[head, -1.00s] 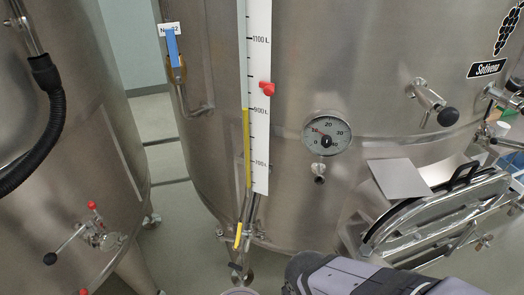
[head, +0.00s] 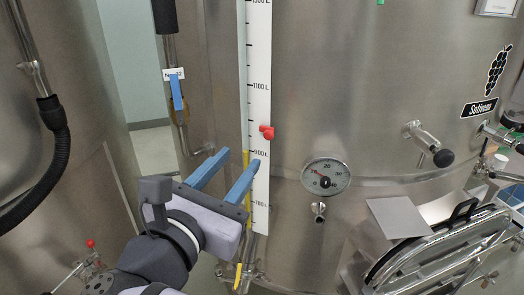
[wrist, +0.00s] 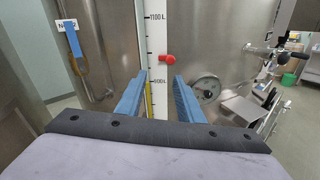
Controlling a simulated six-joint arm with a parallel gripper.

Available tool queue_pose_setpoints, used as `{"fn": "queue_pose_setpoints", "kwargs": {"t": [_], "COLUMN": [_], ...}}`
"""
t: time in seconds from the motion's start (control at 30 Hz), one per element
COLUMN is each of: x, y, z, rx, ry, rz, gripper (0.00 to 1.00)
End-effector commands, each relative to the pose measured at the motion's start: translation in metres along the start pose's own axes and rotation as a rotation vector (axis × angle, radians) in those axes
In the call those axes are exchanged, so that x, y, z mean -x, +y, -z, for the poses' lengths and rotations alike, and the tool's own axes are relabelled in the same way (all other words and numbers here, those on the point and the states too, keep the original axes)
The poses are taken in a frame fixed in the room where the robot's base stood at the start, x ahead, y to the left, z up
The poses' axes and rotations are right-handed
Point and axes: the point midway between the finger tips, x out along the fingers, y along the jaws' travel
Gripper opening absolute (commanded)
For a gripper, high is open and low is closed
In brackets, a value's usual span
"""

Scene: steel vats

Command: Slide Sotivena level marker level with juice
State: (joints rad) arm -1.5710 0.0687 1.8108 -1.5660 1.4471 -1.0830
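The red level marker (head: 267,132) sits on the white level scale (head: 260,60) of the vat labelled Sotivena (head: 479,107), between the 900 L and 1100 L marks. The yellow juice column (head: 246,190) in the sight tube tops out near 900 L, below the marker. My gripper (head: 236,165) is open and empty, its blue fingers pointing toward the scale, lower than the marker in the head view. In the wrist view the marker (wrist: 168,59) shows beyond and above the gap between the open fingers (wrist: 160,90).
A round dial thermometer (head: 326,176) and a small tap below it are right of the scale. A sampling valve (head: 428,143) and an open-looking hatch (head: 440,245) stand further right. Another vat (head: 60,190) with a black hose is at left.

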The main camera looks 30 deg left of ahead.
Motion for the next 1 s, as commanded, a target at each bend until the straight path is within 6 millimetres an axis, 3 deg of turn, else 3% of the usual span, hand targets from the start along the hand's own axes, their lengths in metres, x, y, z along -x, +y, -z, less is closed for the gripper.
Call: {"fn": "queue_pose_setpoints", "kwargs": {"t": [0.2, 0.57, 1.0], "x": [0.001, -0.004, -0.054], "y": [-0.015, -0.015, -0.018], "z": [-0.014, -0.014, -0.018], "rx": [0.261, 0.327, 0.327], "ry": [-0.049, -0.045, -0.043], "rz": [0.065, 0.066, 0.068], "gripper": [0.34, 0.34, 0.34]}}
